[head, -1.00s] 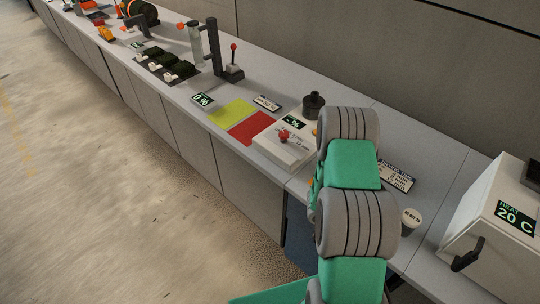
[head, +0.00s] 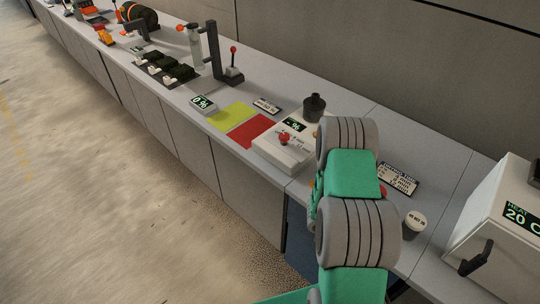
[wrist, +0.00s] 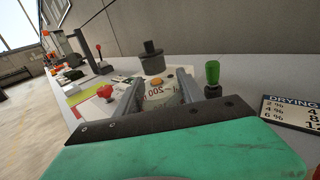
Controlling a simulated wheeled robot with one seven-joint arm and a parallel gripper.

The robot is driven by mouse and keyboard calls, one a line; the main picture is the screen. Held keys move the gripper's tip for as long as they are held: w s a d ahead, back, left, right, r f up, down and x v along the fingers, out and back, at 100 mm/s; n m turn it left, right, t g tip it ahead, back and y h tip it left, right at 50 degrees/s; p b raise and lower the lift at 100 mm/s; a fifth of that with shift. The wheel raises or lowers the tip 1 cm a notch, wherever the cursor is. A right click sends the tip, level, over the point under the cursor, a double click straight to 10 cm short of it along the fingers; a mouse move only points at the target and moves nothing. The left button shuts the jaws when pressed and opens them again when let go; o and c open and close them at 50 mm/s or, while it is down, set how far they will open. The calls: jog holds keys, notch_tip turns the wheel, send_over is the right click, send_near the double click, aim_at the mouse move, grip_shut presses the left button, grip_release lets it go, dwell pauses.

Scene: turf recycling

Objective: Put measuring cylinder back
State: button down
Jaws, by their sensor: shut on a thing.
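My gripper shows in the wrist view (wrist: 161,90), its two grey fingers closed in on a pale, round thing marked "200" (wrist: 160,92). This looks like the measuring cylinder; most of it is hidden by the fingers and the dark gripper bar. In the head view my green and grey arm hides the gripper and what it holds. A clear upright tube (head: 196,46) stands farther along the bench, beside a dark post (head: 213,52).
A white device with a red knob (head: 284,139) and a black-topped part (head: 314,107) stands left of my arm. Yellow (head: 231,116) and red (head: 252,131) pads lie beyond it.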

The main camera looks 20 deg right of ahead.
jog(key=shift+f+b, duration=0.35)
jog(key=shift+c, duration=1.5)
grip_release()
jog(key=shift+s, duration=0.1)
jog(key=b+v, duration=0.5)
jog(key=v, duration=0.2)
jog(key=shift+s, duration=0.3)
jog(key=shift+a, duration=0.15)
